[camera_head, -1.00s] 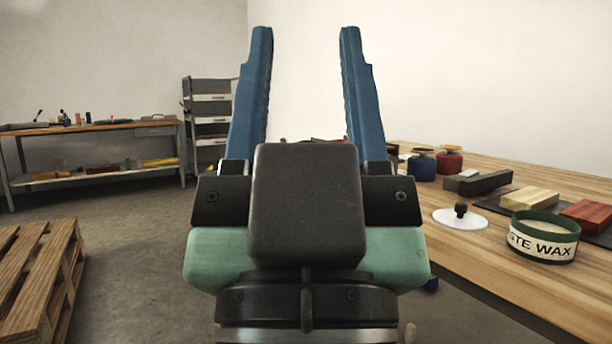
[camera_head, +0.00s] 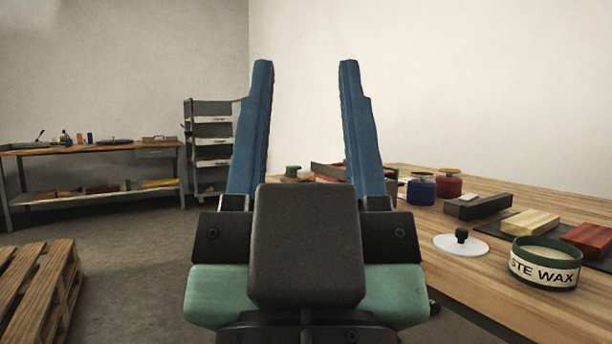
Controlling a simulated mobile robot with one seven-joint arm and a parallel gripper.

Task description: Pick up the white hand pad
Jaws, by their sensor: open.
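The white hand pad (camera_head: 461,246) is a flat white disc with a black knob on top. It lies on the wooden table (camera_head: 420,262) near its left edge, on the right of the picture. My gripper (camera_head: 306,70) has two blue fingers spread wide apart, with nothing seen between them. The fingers point up and away, left of the pad and apart from it. My gripper hides part of the table's far end.
A paste wax tin (camera_head: 545,264) stands right of the pad. Behind are a wooden block (camera_head: 530,223), a red block (camera_head: 590,240), a dark block (camera_head: 478,206), and blue (camera_head: 421,191) and red (camera_head: 448,187) jars. A pallet (camera_head: 40,290) lies at left, with open floor beside it.

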